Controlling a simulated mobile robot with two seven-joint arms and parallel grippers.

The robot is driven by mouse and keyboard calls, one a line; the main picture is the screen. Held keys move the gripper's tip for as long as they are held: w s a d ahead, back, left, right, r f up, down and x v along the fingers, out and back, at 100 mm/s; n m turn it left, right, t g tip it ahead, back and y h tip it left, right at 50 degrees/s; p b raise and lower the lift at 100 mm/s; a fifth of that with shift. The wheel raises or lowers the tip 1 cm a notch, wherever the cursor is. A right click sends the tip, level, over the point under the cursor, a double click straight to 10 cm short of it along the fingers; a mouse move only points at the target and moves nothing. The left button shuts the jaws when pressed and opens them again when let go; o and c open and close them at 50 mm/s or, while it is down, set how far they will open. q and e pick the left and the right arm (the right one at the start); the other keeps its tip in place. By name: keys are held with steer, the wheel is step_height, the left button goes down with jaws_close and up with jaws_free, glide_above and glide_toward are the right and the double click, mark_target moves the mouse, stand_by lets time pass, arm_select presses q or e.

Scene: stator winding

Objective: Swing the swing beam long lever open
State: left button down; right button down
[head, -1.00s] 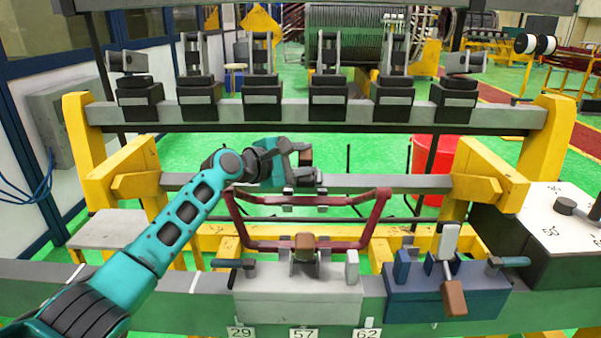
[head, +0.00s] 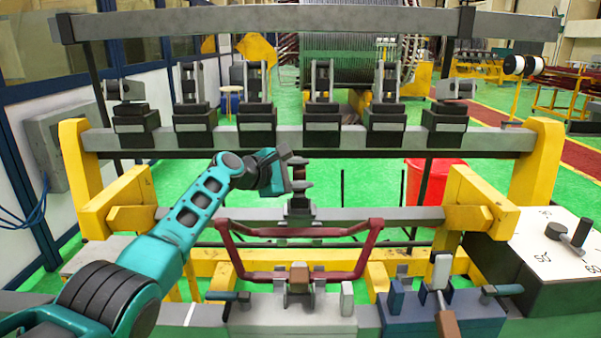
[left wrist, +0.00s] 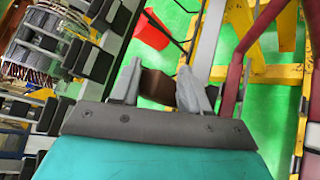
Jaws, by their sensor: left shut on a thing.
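The swing beam (head: 380,216) is the grey bar crossing the middle of the head view between yellow arms. A dark clamp (head: 300,207) sits at its centre. The long lever (head: 300,174) stands up from this clamp, dark with a brown handle, partly covered by the gripper. My left gripper (head: 299,174) reaches it from the left and is shut on the handle. In the left wrist view, the brown handle (left wrist: 158,86) lies between the two grey fingers. My right gripper is not in view.
A dark red frame (head: 367,250) lies just in front of the swing beam. Grey (head: 255,318) and blue (head: 460,318) clamp blocks stand on the front beam. Several dark clamps line the rear beam (head: 280,138). A red bin (head: 428,182) stands behind.

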arm_select(q)
steer(key=shift+w+a+r+t, duration=0.3)
steer(key=shift+w+a+r, duration=0.25)
steer(key=shift+a, duration=0.25)
steer(key=c, duration=1)
jaws_free()
steer(key=shift+r, duration=0.1)
steer(key=shift+o, duration=1.2)
steer(key=shift+f, duration=0.25)
steer(key=shift+s+a, duration=0.1)
steer(key=shift+a, duration=0.05)
steer(key=shift+s+a+r+p, duration=0.2)
steer(key=shift+s+a+p, duration=0.2)
steer(key=shift+p, duration=0.2)
steer(key=v, duration=1)
steer(key=shift+s+r+p, duration=0.35)
steer(key=shift+s+r, duration=0.05)
steer(key=shift+s, duration=0.15)
steer(key=shift+d, duration=0.15)
